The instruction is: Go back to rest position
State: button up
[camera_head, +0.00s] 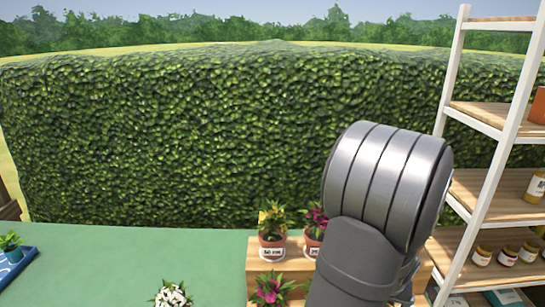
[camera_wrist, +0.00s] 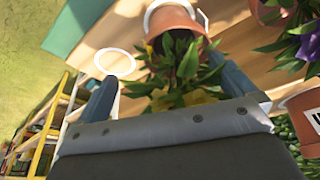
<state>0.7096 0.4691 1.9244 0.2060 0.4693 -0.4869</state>
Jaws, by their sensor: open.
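My gripper (camera_wrist: 162,72) shows in the wrist view with its two blue-grey fingers spread apart. A yellow-flowered plant in a terracotta pot (camera_wrist: 174,20) appears between and beyond the fingertips; I cannot tell whether they touch its leaves. In the head view my grey arm stands at the right of centre, and the gripper's fingers are hidden behind it. A yellow-flowered potted plant (camera_head: 272,240) stands on a wooden stand (camera_head: 292,290), just left of the arm.
A pink-flowered plant (camera_head: 315,221) is partly hidden by my arm. A magenta-flowered plant (camera_head: 270,290) is lower on the stand. White flowers (camera_head: 172,295) and a blue tray (camera_head: 15,264) are left. A white-framed shelf (camera_head: 490,160) with jars rises at right. The green tabletop (camera_head: 120,255) is mostly clear.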

jog(key=s+d+r, duration=0.4)
jog(key=s+r, duration=0.1)
jog(key=s, duration=0.3)
notch_tip(320, 180, up, 12)
jog(key=f, duration=0.1)
jog(key=w+a+r+n, duration=0.1)
jog(key=w+a, duration=0.3)
jog(key=w, duration=0.5)
jog(key=shift+w+r+n+y, duration=0.2)
jog(key=shift+w+n+y, duration=0.15)
jog(key=shift+n, duration=0.55)
